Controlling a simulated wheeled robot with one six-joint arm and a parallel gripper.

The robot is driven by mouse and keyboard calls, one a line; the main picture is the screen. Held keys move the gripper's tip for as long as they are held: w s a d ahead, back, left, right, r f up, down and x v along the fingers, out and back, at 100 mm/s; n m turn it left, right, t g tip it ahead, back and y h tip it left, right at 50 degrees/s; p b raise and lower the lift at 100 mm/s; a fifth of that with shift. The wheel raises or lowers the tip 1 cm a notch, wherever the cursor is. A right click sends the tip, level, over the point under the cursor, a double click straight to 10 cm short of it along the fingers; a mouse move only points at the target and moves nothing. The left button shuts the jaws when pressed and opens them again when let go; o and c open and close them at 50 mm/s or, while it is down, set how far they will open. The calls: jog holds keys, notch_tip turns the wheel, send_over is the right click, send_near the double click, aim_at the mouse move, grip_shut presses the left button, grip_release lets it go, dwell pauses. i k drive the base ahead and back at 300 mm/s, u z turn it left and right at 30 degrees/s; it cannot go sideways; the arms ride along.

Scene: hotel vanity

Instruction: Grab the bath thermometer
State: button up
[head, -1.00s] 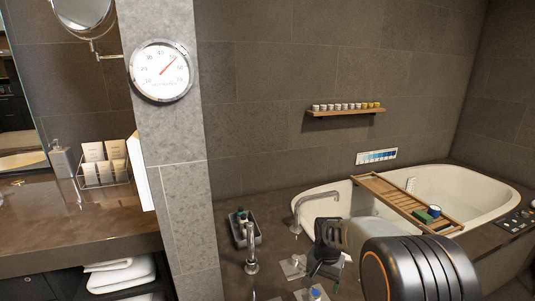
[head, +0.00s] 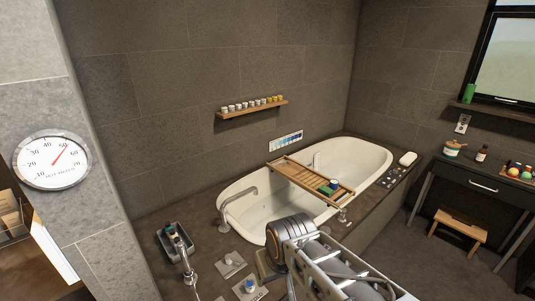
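A round dial thermometer (head: 52,159) with a white face, red needle and chrome rim hangs on the grey pillar at the left. A small upright white object (head: 317,160) stands in the bathtub (head: 235,188) by its far wall; I cannot tell whether it is the bath thermometer. My arm reaches over the tub's near edge from the bottom. The dark part at its end, apparently my gripper (head: 266,265), is partly hidden by the arm, well short of the white object. Its fingers cannot be made out.
A wooden tray (head: 290,173) with small items lies across the tub. A curved tap (head: 229,203) and a grey caddy (head: 166,247) stand at its left. A shelf of small jars (head: 252,107) is above. At the right are a dark desk (head: 455,170) and wooden stool (head: 460,226), with open floor before them.

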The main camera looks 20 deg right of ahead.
aim_at(333, 184)
jog(key=z, duration=1.7)
jog(key=k, duration=1.2)
jog(key=z, duration=0.8)
jog(key=i, duration=3)
jog(key=u, duration=0.9)
jog(key=i, duration=0.95)
jog(key=u, duration=1.7)
jog(key=i, duration=0.7)
jog(key=u, duration=0.55)
